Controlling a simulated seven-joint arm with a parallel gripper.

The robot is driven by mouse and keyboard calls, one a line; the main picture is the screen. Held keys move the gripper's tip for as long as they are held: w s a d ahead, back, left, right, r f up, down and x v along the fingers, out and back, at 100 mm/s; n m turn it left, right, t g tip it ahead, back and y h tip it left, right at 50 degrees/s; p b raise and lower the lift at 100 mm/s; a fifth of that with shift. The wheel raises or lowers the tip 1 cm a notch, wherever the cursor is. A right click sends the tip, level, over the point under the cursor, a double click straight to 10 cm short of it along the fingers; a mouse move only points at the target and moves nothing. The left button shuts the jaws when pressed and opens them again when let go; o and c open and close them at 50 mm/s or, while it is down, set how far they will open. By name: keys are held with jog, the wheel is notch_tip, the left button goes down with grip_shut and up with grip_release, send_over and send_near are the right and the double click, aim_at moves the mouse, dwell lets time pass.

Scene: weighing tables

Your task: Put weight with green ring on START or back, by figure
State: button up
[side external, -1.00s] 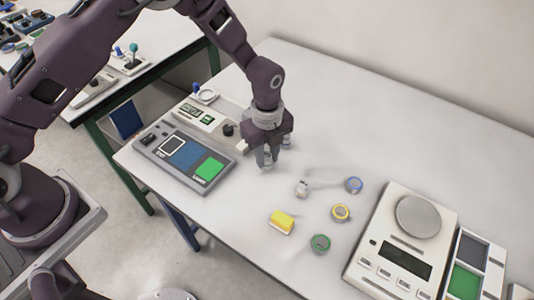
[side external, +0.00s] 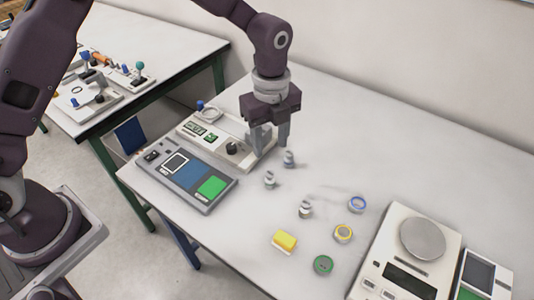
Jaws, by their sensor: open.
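The green-ringed round piece (side external: 323,264) lies on the white table at the front, below the yellow-ringed piece (side external: 343,233) and the blue-ringed piece (side external: 357,204). Three small silver weights stand free: one (side external: 270,179) below my gripper, one (side external: 289,158) behind it, and one (side external: 305,208) further right. My gripper (side external: 271,147) is open and empty, above the table beside the left instrument, well away from the green-ringed piece. A grey panel (side external: 207,199) at left has a white-outlined square, a blue field and a green field. I cannot read START or any figure.
A large scale (side external: 447,256) with a round pan stands at right, with another panel (side external: 477,270) beside it. A smaller instrument (side external: 225,140) with a knob and display stands behind the grey panel. A yellow block (side external: 285,240) lies near the rings. The table's back right is clear.

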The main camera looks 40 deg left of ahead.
jog(key=s+a+r+n+t, duration=0.1)
jog(key=s+a+r+n, duration=0.35)
jog(key=r, duration=0.35)
jog(key=s+a+r+n+t, duration=0.1)
jog(key=s+a+r+n, duration=0.3)
jog(key=r, duration=0.4)
jog(key=s+a+r+n+t, duration=0.1)
jog(key=s+a+n, duration=0.1)
jog(key=s+n, duration=0.5)
jog(key=s+a+r+n+t, duration=0.2)
jog(key=s+n, duration=0.5)
jog(key=s, duration=0.4)
jog(key=shift+a+r+n+t, duration=0.2)
jog(key=shift+a+n+t, duration=0.15)
jog(key=shift+a, duration=0.1)
